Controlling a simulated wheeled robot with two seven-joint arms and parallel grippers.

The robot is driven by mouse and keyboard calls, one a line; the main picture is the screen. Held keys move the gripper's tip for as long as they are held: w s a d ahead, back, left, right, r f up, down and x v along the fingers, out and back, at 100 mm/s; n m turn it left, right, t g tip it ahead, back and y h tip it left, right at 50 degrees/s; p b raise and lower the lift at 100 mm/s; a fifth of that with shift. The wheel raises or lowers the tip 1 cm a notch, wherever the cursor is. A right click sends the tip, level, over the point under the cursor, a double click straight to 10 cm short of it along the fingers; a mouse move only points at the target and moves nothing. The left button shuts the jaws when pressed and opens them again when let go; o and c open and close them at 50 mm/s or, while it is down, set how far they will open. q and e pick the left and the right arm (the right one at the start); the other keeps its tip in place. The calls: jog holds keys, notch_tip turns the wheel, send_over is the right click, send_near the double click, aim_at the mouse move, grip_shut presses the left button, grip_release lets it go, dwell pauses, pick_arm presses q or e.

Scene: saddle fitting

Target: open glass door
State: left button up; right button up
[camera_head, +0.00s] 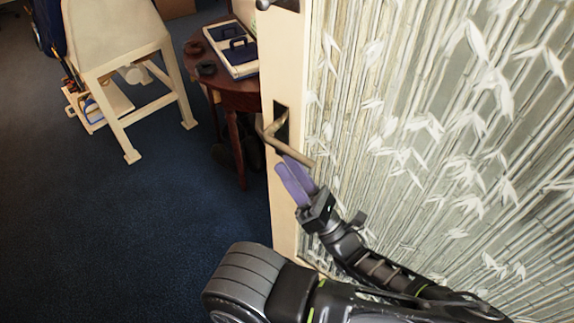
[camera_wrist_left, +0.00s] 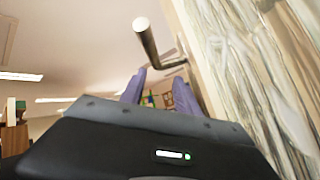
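The glass door (camera_head: 430,130) fills the right side of the head view, with a pale bamboo-leaf pattern and a cream frame edge (camera_head: 285,215). Its patterned pane also shows at the right of the left wrist view (camera_wrist_left: 245,75). A brass lever handle (camera_head: 290,150) sticks out from a dark plate on the frame. The handle also shows in the left wrist view (camera_wrist_left: 148,42), ahead of and above the fingers. My left gripper (camera_head: 293,180) has its purple fingers apart, just below the handle's free end. Nothing shows between the fingers; contact with the handle is unclear. My right gripper is not visible.
A round dark wooden table (camera_head: 238,90) with a white-and-blue case stands left of the door edge. A cream easel-like chair or stand (camera_head: 120,60) is farther left. Blue carpet (camera_head: 130,230) lies clear at the left and front.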

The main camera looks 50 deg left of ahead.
pick_arm(q)
jog(key=b+v, duration=0.2)
jog(key=v, duration=0.4)
jog(key=shift+d+f+b, duration=0.25)
jog(key=shift+b, duration=0.1)
